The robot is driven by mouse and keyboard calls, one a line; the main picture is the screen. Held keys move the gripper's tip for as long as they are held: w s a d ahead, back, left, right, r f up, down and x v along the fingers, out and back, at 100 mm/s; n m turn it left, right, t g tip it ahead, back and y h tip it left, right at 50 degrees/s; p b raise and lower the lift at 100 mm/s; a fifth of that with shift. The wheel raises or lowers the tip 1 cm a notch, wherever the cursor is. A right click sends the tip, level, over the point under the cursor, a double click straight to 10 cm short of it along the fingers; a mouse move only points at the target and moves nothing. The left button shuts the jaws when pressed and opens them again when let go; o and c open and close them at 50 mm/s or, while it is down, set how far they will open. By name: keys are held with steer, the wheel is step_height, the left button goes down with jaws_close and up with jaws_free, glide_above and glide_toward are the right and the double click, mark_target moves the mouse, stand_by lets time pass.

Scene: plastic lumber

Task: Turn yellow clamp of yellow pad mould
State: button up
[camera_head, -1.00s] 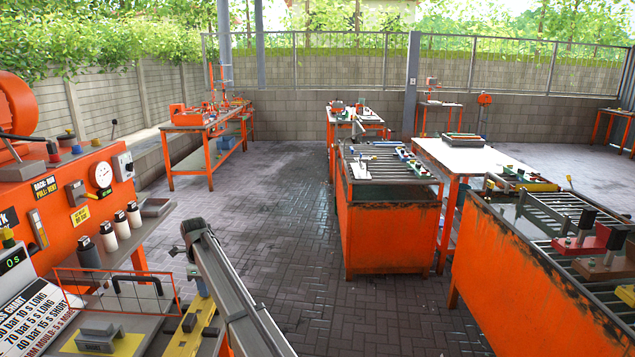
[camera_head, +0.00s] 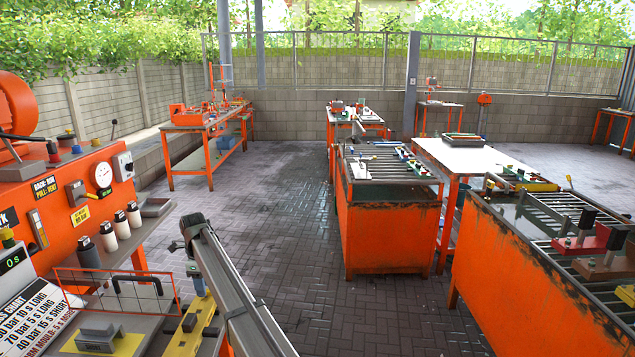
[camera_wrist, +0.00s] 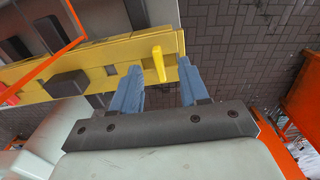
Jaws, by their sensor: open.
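The yellow pad mould (camera_head: 190,329) lies at the bottom left in the head view, partly cut off by the frame. In the wrist view the mould (camera_wrist: 105,62) runs across the upper left as a long yellow bar. Its yellow clamp (camera_wrist: 158,64) stands up near the mould's right end. My gripper (camera_wrist: 158,86) is open, with one blue finger on each side of the clamp in this view. I cannot tell whether either finger touches it.
An orange wire guard (camera_head: 115,290) stands beside the mould, with a grey block (camera_head: 98,338) on a yellow plate near it. The orange machine (camera_head: 60,190) is at the left. Paved floor (camera_head: 300,230) is clear to the right of my arm.

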steer(key=shift+r, duration=2.75)
steer(key=shift+d, duration=0.1)
steer(key=s+d+f+n, duration=0.35)
steer(key=d+f, duration=0.55)
steer(key=d, duration=0.4)
steer(key=s+d+f+n, duration=0.2)
steer(key=d+f+n, duration=0.2)
steer(key=d+f, duration=0.8)
steer(key=s+d+f+n, duration=0.4)
steer(key=s+d, duration=0.3)
steer(key=d, duration=0.2)
steer(key=s+d+f+n, duration=0.3)
steer(key=s+d, duration=0.4)
steer(key=d, duration=0.2)
steer(key=s+d+f+n, duration=0.4)
steer(key=s+d, duration=0.3)
steer(key=d, duration=0.2)
steer(key=s+f+g, duration=0.3)
steer(key=s+f, duration=0.7)
steer(key=s, duration=0.5)
steer(key=s+f+g, duration=0.3)
steer(key=s+f, duration=0.7)
steer(key=s, duration=0.4)
steer(key=shift+s+f+g, duration=0.25)
steer(key=shift+s+g, duration=0.15)
